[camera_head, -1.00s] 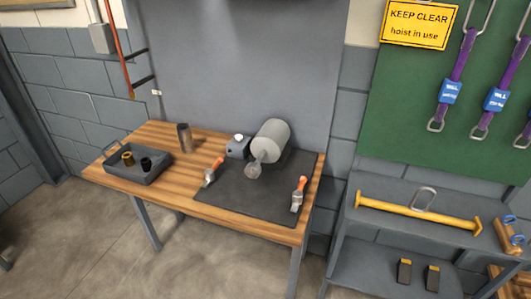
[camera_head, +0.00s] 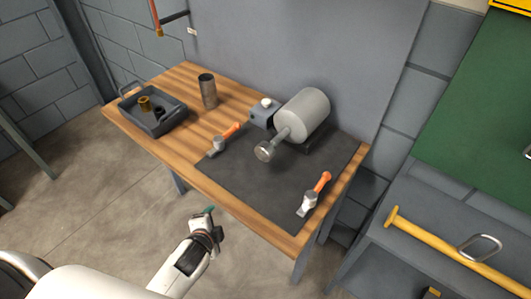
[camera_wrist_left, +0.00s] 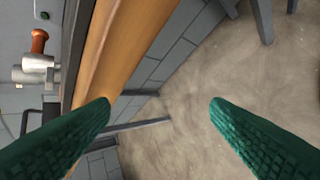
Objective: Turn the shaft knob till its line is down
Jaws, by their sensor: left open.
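The shaft knob (camera_head: 264,151) is a grey disc on the end of a shaft that sticks out of a grey cylindrical casing (camera_head: 303,112) on the dark mat. My right gripper is not in view.
A shelf (camera_head: 400,225) with a yellow bar stands at the right.

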